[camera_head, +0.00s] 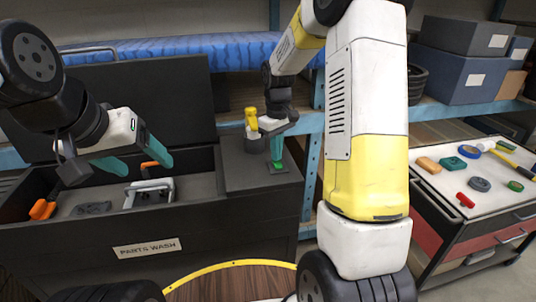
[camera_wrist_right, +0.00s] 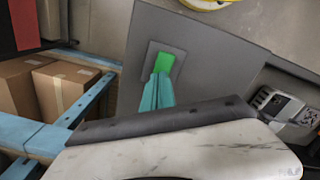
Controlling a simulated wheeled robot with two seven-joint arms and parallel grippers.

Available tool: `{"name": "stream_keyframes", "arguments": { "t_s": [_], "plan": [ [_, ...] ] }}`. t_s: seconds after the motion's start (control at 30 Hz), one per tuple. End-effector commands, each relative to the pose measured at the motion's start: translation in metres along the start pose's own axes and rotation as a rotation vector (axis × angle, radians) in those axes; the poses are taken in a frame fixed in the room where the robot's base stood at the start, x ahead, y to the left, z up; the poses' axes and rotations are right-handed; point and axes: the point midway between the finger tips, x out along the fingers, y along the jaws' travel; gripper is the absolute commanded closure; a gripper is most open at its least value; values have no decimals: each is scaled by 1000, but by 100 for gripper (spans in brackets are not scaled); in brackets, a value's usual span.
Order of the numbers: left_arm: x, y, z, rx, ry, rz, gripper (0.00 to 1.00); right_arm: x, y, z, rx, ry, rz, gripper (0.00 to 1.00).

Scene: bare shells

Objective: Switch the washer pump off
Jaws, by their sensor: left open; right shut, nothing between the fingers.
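The parts washer (camera_head: 125,232) is a dark box labelled "PARTS WASH" with its lid up. On its right-hand top panel is a green rocker switch (camera_head: 279,166). In the right wrist view the green switch (camera_wrist_right: 164,62) sits on a small grey plate. My right gripper (camera_head: 277,160) is shut and empty, pointing down at the switch. Its teal fingertips (camera_wrist_right: 158,76) overlap the near edge of the green part; I cannot tell if they touch. They hide part of the switch. My left gripper (camera_head: 135,160) is open and empty above the washer basin.
A grey cylinder (camera_head: 256,145) with a yellow item (camera_head: 251,119) stands beside the switch. The basin holds a metal part (camera_head: 150,190) and orange-handled tools. A tool cart (camera_head: 440,185) with several small items stands at right. Shelves with boxes (camera_head: 462,75) stand behind.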

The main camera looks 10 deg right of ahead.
Motion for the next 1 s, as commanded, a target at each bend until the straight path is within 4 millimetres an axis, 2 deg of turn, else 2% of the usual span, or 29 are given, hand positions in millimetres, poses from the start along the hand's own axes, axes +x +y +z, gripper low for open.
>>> {"name": "stream_keyframes", "arguments": {
  "t_s": [0.7, 1.0],
  "plan": [
    [0, 0, 0, 0, 0, 0, 28, -60, 0, -1, -1, 5, 3, 100],
    [0, 0, 0, 0, 0, 0, 28, -66, 0, -1, -1, 3, 1, 100]
  ]
}}
